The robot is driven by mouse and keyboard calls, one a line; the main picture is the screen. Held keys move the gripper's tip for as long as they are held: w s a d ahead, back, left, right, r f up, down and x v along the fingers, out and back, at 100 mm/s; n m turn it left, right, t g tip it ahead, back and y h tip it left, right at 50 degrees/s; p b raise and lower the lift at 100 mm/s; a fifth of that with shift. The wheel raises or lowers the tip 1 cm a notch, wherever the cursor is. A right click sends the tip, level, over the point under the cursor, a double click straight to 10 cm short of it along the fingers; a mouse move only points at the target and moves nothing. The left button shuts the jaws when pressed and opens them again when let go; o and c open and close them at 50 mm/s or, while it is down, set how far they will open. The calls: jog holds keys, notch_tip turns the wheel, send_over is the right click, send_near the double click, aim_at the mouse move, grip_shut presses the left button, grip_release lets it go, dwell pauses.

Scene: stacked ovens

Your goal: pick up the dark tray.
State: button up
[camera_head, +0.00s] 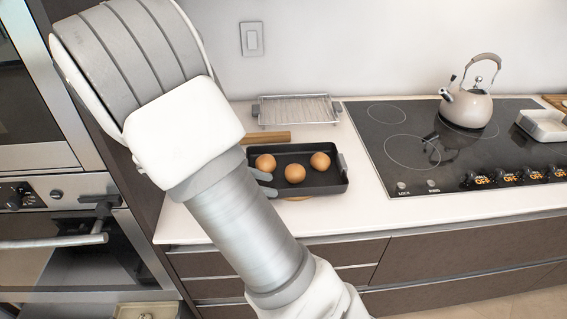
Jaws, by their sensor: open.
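The dark tray (318,187) sits on the white counter, left of the cooktop. It is rectangular, with a raised rim and a grey handle at its right end. Three brown eggs (295,173) lie in it. My arm crosses in front of its left side and hides part of that end. Two light grey fingertips of my gripper (265,183) show past the arm at the tray's left end. They are apart, with the tray's left edge close by. Whether they touch it, or straddle a left handle, I cannot tell.
A wire rack (297,109) and a wooden board (268,137) lie behind the tray. The black cooktop (400,150) is to the right, with a kettle (470,108) and a white dish (543,125) on it. Stacked ovens (50,220) stand at left. Drawers are below the counter.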

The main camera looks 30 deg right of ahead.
aim_at(307, 188)
jog(key=shift+n, duration=0.3)
jog(key=x, duration=0.4)
jog(key=b+x, duration=0.1)
jog(key=x, duration=0.2)
jog(key=shift+w, duration=0.25)
jog(key=shift+d+r+b+x, duration=0.1)
jog(key=shift+r+b+x, duration=0.05)
jog(key=shift+x, duration=1.15)
jog(key=shift+d+r+b+x, duration=0.15)
jog(key=shift+x, duration=1.15)
jog(key=shift+w, duration=0.15)
grip_shut()
